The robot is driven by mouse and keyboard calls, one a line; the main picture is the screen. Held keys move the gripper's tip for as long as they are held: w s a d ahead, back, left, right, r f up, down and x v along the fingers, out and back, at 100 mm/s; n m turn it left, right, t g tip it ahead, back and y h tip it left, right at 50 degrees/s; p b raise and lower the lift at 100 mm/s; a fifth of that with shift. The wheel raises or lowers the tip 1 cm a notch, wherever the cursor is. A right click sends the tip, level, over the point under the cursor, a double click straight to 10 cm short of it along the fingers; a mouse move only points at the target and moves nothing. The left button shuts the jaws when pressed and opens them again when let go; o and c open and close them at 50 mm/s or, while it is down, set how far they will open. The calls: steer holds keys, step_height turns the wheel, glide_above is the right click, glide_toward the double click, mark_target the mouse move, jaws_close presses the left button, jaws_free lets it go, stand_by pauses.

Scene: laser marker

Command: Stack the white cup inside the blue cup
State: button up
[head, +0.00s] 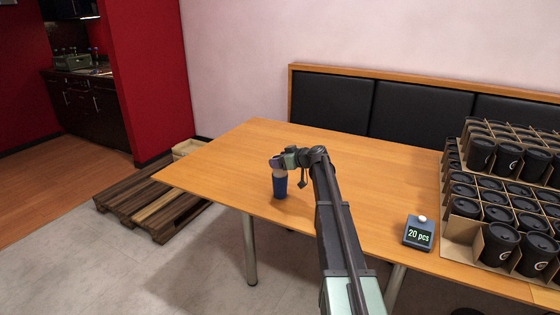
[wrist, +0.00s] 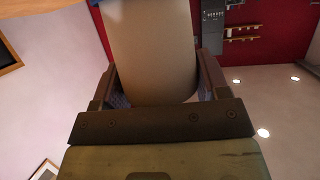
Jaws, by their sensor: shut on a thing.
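The blue cup (head: 280,188) stands upright on the wooden table, left of its middle. The white cup (head: 281,174) is right above it in the head view, its lower end meeting the blue cup's rim. I cannot tell how far inside it sits. My gripper (head: 279,162) is shut on the white cup. In the wrist view the white cup (wrist: 150,50) fills the space between my gripper's fingers (wrist: 155,82). A small bit of blue (wrist: 145,2) shows at the top edge there. My gripper hides the white cup's upper part in the head view.
The table (head: 215,165) is clear around the cups. A counter box (head: 418,232) reading "20 pcs" sits at the right. Cardboard crates (head: 455,250) of black lidded cups stand farther right. A wooden pallet (head: 155,205) lies on the floor at the left.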

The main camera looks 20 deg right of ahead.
steer(key=shift+f+b, duration=0.5)
steer(key=shift+f, duration=0.1)
steer(key=o, duration=0.7)
steer(key=shift+o, duration=0.4)
steer(key=shift+r, duration=0.1)
step_height(320, 180, up, 8)
steer(key=p, duration=0.8)
